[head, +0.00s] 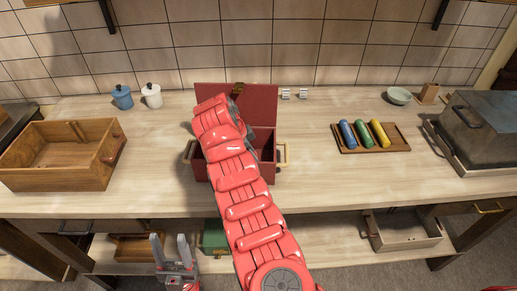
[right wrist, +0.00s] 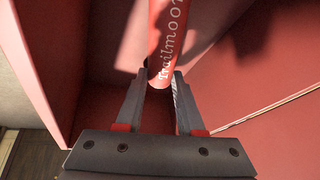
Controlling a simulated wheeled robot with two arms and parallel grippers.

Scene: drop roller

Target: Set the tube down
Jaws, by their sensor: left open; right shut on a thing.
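In the right wrist view my right gripper (right wrist: 160,88) is shut on a red tube (right wrist: 167,40) with white lettering that seems to read "Trailmoor". The tube is inside or just over a red-walled space; whether it touches the bottom I cannot tell. In the head view my red right arm reaches over the open red box (head: 265,108) at the middle of the counter and hides the tube and gripper tips. My left gripper (head: 171,243) is open and empty, low in front of the counter.
A wooden tray (head: 343,147) with blue, green and yellow tubes lies right of the box. A wooden crate (head: 60,178) stands at left, a metal-lidded container (head: 480,120) at far right. Two small jars (head: 151,96) stand at the back. Counter between box and tray is clear.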

